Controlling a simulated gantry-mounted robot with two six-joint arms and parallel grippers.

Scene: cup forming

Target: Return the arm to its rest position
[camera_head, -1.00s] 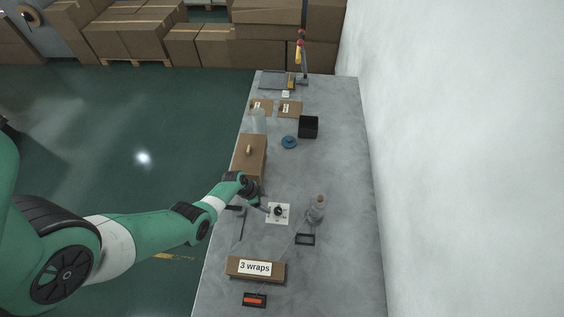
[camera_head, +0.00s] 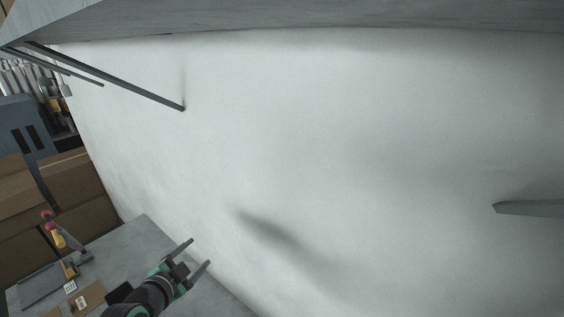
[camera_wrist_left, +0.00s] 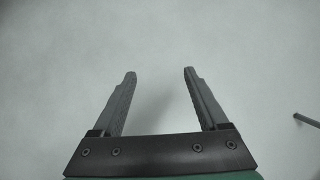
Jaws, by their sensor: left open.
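My left gripper (camera_head: 200,253) is raised in front of the white wall at the bottom of the head view, over the far part of the grey table. Its two fingers are spread apart with nothing between them. In the left wrist view the open fingers (camera_wrist_left: 160,75) point at a plain pale surface. My right gripper is in neither view.
The grey table (camera_head: 130,243) shows only at the lower left of the head view. A red-and-yellow stand (camera_head: 58,238) and brown cards (camera_head: 90,297) are on it. Cardboard boxes (camera_head: 70,185) are stacked behind. The white wall (camera_head: 330,150) fills most of the view.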

